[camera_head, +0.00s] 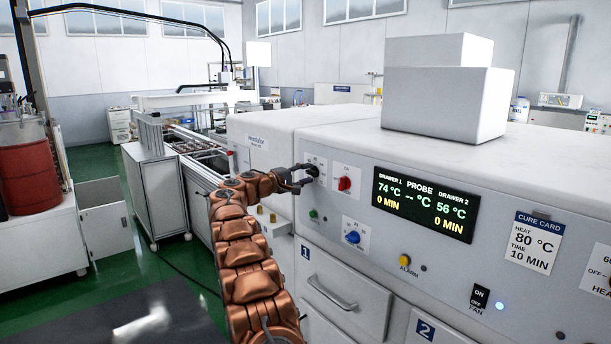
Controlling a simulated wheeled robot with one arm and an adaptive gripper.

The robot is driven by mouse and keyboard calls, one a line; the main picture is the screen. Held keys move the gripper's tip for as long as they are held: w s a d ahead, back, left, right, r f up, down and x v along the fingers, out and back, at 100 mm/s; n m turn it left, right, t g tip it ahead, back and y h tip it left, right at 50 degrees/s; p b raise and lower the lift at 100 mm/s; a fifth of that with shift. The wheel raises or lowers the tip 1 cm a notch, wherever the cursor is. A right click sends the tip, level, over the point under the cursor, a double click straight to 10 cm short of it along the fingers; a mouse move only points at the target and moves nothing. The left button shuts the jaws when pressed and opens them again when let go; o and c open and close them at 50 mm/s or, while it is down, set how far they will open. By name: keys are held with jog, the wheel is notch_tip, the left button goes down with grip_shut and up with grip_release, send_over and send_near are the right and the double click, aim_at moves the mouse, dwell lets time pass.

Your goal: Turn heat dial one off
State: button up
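My gripper (303,177) is at the left part of the pale oven's front panel (330,206). Its two dark fingers point right, with a gap between them, at a small labelled plate whose dark knob is mostly hidden by the fingertips. I cannot tell whether they touch or grip that knob. The plate's print is too small to read. A red knob (345,183) is just right of it, and a blue knob (352,237) is below. A cut-off heat label (599,275) at the right edge reads "60", "OFF" and "HEA"; its dial is not clearly seen.
The display (424,204) shows drawer 1 at 74 °C and drawer 2 at 56 °C. A cure card (536,243) reads 80 °C, 10 min. A drawer handle (331,292) sticks out below. White boxes (448,88) stand on top. A conveyor (195,150) lies behind left.

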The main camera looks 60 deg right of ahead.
jog(key=v, duration=1.2)
dwell(0.3)
jog(key=shift+a, duration=0.1)
jog(key=s+a+f+n+t+y, duration=0.1)
jog(key=s+a+f+y, duration=0.4)
jog(key=s+a, duration=0.7)
jog(key=s+a+f+n+t+y, duration=0.1)
jog(key=s+a+f+y, duration=0.5)
jog(key=s+a, duration=0.7)
jog(key=s+a+f+n+t+y, duration=0.1)
jog(key=s+a+f+y, duration=0.5)
jog(key=a, duration=2.4)
jog(key=s+f, duration=0.1)
jog(key=s, duration=0.6)
jog(key=shift+f, duration=0.3)
